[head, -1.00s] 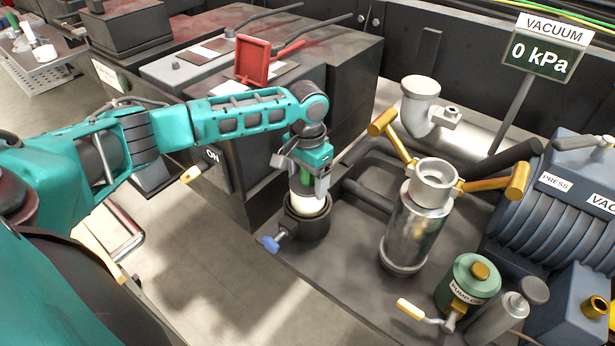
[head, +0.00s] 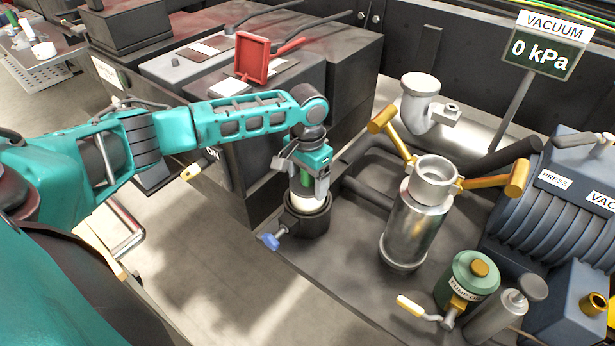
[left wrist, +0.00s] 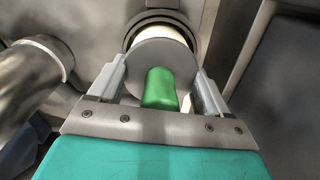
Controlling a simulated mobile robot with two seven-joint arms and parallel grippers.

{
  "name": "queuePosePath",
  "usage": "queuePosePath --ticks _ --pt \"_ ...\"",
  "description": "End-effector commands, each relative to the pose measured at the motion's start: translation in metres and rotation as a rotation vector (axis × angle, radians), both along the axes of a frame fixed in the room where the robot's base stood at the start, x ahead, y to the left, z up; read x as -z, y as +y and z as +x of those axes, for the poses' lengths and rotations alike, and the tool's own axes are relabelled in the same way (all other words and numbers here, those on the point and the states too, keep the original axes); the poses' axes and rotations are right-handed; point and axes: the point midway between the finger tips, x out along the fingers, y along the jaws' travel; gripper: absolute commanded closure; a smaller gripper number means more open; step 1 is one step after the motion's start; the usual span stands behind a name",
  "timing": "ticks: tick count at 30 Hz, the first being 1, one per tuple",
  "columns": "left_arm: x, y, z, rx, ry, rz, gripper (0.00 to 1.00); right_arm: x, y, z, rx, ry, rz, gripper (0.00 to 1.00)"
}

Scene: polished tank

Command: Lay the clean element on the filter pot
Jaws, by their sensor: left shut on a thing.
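The clean element shows in the head view as a white cylinder (head: 306,204) under a green knob (head: 304,181). The left wrist view shows its grey end disc (left wrist: 150,55), green knob (left wrist: 161,88) and a white band beyond. My left gripper (head: 306,184) is shut on the element, with a finger at each side of it. The dark round filter pot (head: 303,224) is directly below, with a blue-handled valve on its left. The element's lower end is hidden at the pot's mouth; I cannot tell how deep it sits. My right gripper is out of view.
A tall silver cylinder (head: 414,230) with brass handles stands right of the pot. A green pump cap (head: 470,275) and ribbed vacuum pump (head: 520,210) are further right. Dark boxes with a red frame (head: 252,58) stand behind the arm. Bare floor lies in front left.

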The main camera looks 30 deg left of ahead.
Motion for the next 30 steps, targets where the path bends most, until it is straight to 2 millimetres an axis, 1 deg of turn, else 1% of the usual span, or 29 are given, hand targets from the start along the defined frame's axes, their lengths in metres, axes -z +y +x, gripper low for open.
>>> queuePosePath --ticks 30 --pt "0.0062 -0.0001 0.0005 0.001 -0.002 0.001 0.80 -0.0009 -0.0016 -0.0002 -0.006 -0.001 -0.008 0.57"
